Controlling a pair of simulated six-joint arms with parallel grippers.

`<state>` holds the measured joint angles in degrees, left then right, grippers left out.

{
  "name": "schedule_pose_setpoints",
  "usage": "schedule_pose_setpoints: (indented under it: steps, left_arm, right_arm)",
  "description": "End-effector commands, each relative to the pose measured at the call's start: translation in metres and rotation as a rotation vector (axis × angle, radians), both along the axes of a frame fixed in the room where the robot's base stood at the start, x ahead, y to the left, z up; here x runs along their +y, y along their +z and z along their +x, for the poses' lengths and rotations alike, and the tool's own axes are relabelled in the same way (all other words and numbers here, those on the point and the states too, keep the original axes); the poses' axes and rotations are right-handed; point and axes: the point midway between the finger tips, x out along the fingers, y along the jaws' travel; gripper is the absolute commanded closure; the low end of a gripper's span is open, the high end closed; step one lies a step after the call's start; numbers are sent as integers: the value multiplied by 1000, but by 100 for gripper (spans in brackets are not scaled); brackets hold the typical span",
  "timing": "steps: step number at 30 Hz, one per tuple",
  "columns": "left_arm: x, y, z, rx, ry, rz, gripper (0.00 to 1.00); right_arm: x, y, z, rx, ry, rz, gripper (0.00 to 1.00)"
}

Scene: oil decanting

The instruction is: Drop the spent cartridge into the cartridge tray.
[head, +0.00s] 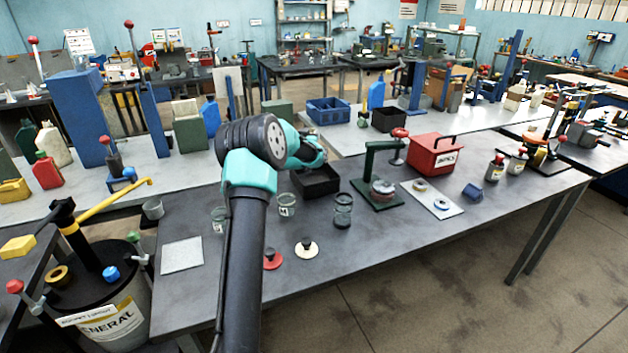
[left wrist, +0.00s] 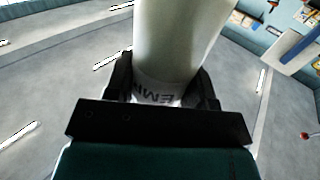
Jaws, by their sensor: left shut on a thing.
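My left gripper (left wrist: 160,90) is shut on a pale, cream-white cylinder (left wrist: 180,40), apparently the spent cartridge, between its two dark fingers. A label with dark letters, partly hidden, shows on it just above the gripper's black bar. In the head view my left arm reaches up over the grey table, and its teal wrist hides the fingertips and the held cylinder. An open black tray (head: 316,184), which may be the cartridge tray, stands just below and beyond the wrist. Its inside is partly hidden by my arm. My right gripper is not in view.
Glass beakers (head: 287,204) stand near the tray, with a clear jar (head: 343,210) to the right. A green press (head: 378,178) and a red box (head: 432,154) stand further right. Another black bin (head: 389,119) and a blue crate (head: 328,110) are behind. The table's front right is clear.

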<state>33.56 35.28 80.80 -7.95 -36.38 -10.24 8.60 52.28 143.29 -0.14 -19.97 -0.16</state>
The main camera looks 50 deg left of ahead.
Motion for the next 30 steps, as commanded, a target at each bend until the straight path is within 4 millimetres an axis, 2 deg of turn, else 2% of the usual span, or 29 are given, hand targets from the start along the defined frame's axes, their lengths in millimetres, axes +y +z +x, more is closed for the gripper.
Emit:
schedule_pose_setpoints:
  steps: [6, 12, 23, 24, 30]
  left_arm:
    - [0, -25, 0, 2, 0, 0, 86]
    - [0, -40, 0, 2, 0, 0, 86]
    - [0, -43, 0, 1, 0, 0, 86]
    - [0, -43, 0, 1, 0, 0, 48]
    - [0, -43, 0, 1, 0, 0, 28]
  right_arm:
    - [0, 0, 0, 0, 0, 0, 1]
    - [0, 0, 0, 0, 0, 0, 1]
    - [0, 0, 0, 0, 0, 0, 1]
    - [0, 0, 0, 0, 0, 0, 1]
    - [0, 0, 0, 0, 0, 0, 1]
